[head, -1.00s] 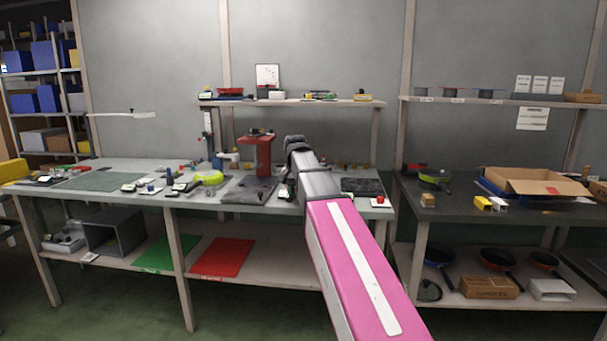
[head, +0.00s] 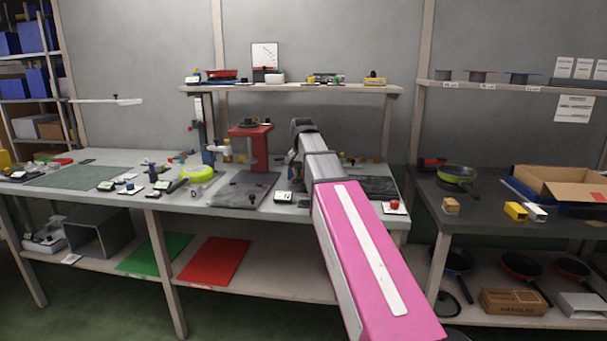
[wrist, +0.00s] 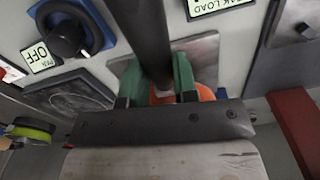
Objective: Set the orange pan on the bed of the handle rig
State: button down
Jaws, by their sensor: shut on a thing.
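My gripper (wrist: 157,90) is shut on a dark handle (wrist: 148,35) in the wrist view. Green pieces flank the handle at the fingertips. A small orange part (wrist: 206,93), which looks like the orange pan, shows beside the fingers; the rest is hidden behind my gripper. A bare steel plate (wrist: 205,52) lies beyond the fingers, next to a PEAK LOAD display (wrist: 215,5). I cannot tell whether the pan touches the plate, or whether the plate is the handle rig's bed. In the head view my arm hides the gripper and pan.
A red press (head: 262,150) with a dark base plate (head: 238,192) stands left of my arm. A black knob (wrist: 66,36) and a dark framed panel (wrist: 75,95) lie on the other side. A green pan (head: 456,174) sits on the right table.

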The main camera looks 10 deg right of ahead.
aim_at(303, 200)
jog(key=shift+f, duration=2.95)
jog(key=shift+s+f, duration=0.1)
jog(key=shift+f, duration=0.45)
jog(key=c, duration=0.8)
grip_release()
